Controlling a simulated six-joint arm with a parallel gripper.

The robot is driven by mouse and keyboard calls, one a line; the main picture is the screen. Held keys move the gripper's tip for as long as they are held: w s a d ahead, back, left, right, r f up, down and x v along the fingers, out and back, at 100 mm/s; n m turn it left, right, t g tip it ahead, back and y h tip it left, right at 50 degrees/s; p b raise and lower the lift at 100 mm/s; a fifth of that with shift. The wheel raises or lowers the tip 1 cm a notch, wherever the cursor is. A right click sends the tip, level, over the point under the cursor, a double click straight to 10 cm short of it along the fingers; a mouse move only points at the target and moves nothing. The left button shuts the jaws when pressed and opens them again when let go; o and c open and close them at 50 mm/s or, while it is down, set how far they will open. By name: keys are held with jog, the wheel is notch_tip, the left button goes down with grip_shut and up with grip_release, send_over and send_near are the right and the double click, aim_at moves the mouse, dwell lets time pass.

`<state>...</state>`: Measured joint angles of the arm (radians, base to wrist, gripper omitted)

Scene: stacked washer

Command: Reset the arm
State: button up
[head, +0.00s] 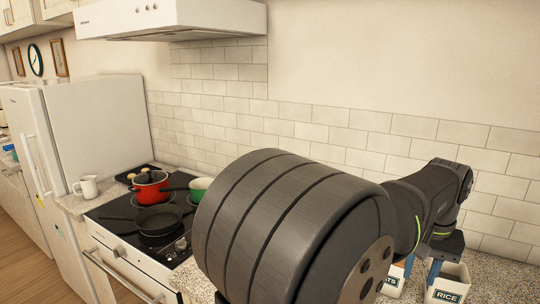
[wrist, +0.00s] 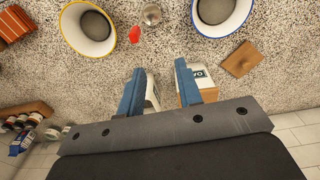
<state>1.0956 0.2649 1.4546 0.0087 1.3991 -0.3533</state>
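My arm crosses the right half of the head view, its dark ribbed links large in front and its wrist at the far right. My gripper (head: 421,272) points down there over the counter, close to labelled white canisters. In the wrist view its two blue fingers (wrist: 159,66) stand apart with a gap between them, so it is open. A white canister (wrist: 152,92) and a box with a green label (wrist: 201,74) show beside and behind the fingers. I cannot tell whether the fingers touch them. Nothing is seen gripped.
The rice canister (head: 449,284) is near my gripper. A tiled wall (head: 330,135) stands behind. A stove holds a red pot (head: 151,187), a black pan (head: 157,219) and a green pot (head: 200,188). In the wrist view, two bowls (wrist: 88,28) (wrist: 216,12) and a wooden block (wrist: 242,58) lie on the counter.

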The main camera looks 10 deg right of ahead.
jog(key=w+a, duration=0.2)
jog(key=w, duration=0.6)
jog(key=w+a+f+n, duration=0.1)
jog(key=w+a, duration=0.1)
jog(key=w, duration=0.7)
jog(key=shift+a+f, duration=0.25)
